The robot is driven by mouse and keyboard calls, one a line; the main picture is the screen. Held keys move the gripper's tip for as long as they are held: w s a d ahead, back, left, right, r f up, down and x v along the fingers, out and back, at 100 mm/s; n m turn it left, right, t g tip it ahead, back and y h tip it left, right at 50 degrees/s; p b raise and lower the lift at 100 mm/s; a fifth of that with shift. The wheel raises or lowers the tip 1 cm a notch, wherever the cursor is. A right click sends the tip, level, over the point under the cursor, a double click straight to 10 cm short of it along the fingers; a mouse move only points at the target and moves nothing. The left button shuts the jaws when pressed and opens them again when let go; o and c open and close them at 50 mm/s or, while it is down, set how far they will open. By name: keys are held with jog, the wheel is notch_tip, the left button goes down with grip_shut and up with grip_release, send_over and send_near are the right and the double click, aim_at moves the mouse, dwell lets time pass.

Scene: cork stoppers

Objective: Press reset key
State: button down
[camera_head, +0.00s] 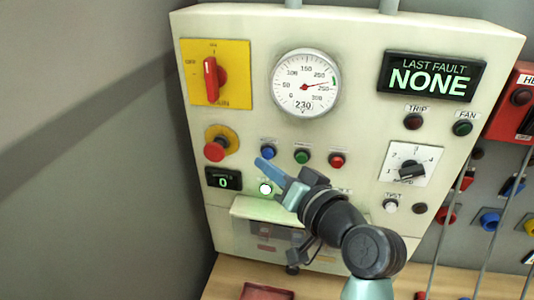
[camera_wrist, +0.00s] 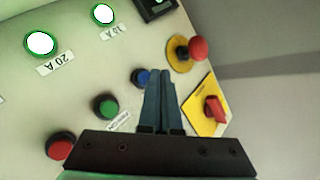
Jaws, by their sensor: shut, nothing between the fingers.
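The key panel (camera_head: 350,105) is a cream control box. A blue push button (camera_head: 268,152) sits left of a green button (camera_head: 302,157) and a red button (camera_head: 337,160); their labels are too small to read in the head view. I cannot read the word reset on any of them. My gripper (camera_head: 261,164) is shut and empty, its blue-grey fingertips just below the blue button in the head view. In the wrist view the fingertips (camera_wrist: 161,72) appear just right of the blue button (camera_wrist: 142,76). I cannot tell whether they touch the panel.
A red mushroom button (camera_head: 214,151) and a yellow-plated red rotary switch (camera_head: 211,78) are at the left. A display (camera_head: 432,78) reads LAST FAULT NONE. A lit white lamp (camera_head: 265,189) is below the fingers. A ledge (camera_head: 265,208) protrudes lower down.

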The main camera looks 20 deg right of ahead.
jog(key=shift+s+a+p, duration=0.15)
jog(key=shift+s+a, duration=0.55)
jog(key=shift+s, duration=0.35)
jog(key=shift+s+a+p, duration=0.15)
jog(key=shift+s+a, duration=0.55)
jog(key=shift+s, duration=0.35)
